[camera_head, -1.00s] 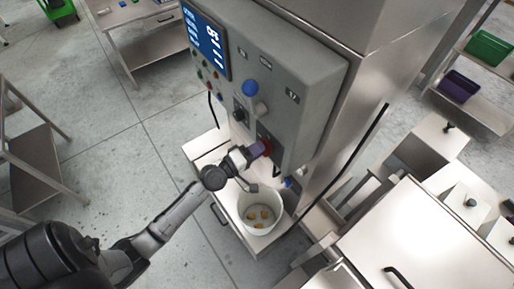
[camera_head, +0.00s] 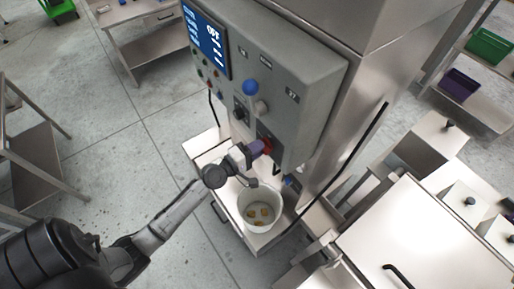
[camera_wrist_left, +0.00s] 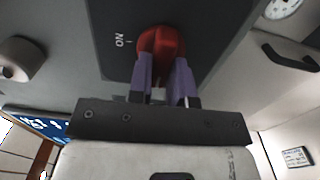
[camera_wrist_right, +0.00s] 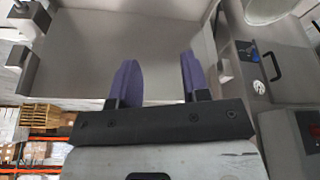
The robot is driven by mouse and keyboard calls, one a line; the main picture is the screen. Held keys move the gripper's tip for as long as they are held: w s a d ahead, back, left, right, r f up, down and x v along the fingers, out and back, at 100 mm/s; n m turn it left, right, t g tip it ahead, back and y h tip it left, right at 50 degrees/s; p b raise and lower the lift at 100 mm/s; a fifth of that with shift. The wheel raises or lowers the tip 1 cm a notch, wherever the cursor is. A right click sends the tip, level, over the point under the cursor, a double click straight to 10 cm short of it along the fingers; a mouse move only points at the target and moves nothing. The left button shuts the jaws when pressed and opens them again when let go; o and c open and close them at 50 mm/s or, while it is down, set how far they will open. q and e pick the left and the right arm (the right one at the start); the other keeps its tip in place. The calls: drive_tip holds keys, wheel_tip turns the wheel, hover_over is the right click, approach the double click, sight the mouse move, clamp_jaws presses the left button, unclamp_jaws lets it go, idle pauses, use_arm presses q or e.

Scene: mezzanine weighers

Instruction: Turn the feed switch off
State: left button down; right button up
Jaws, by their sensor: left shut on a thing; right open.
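The feed switch is a red rotary knob (camera_head: 266,146) low on the front of the grey control box (camera_head: 285,75). In the left wrist view the red knob (camera_wrist_left: 160,42) sits on a dark plate, with the word ON printed to its left. My left gripper (camera_head: 257,148) is shut on the knob; its purple fingers (camera_wrist_left: 163,78) lie on both sides of it and partly cover it. The screen (camera_head: 206,42) on the box shows large text that looks like OFF. My right gripper (camera_wrist_right: 157,80) is open and empty, seen only in its own wrist view.
A white bucket (camera_head: 246,212) with several yellowish pieces stands just below the left gripper. A blue knob (camera_head: 250,87) sits above the switch. A steel bench (camera_head: 420,235) is at right; a green bin (camera_head: 490,46) and a purple bin (camera_head: 461,84) are on shelves.

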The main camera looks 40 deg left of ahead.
use_arm(q)
drive_tip(key=c, duration=1)
unclamp_jaws()
drive_tip(key=shift+c, duration=0.2)
drive_tip(key=s+a+b, duration=0.2)
drive_tip(key=s+b, duration=0.2)
drive_tip(key=s, duration=0.9)
drive_tip(key=shift+s+a+b, duration=0.25)
drive_tip(key=shift+a+b, duration=0.05)
drive_tip(key=shift+b, duration=0.1)
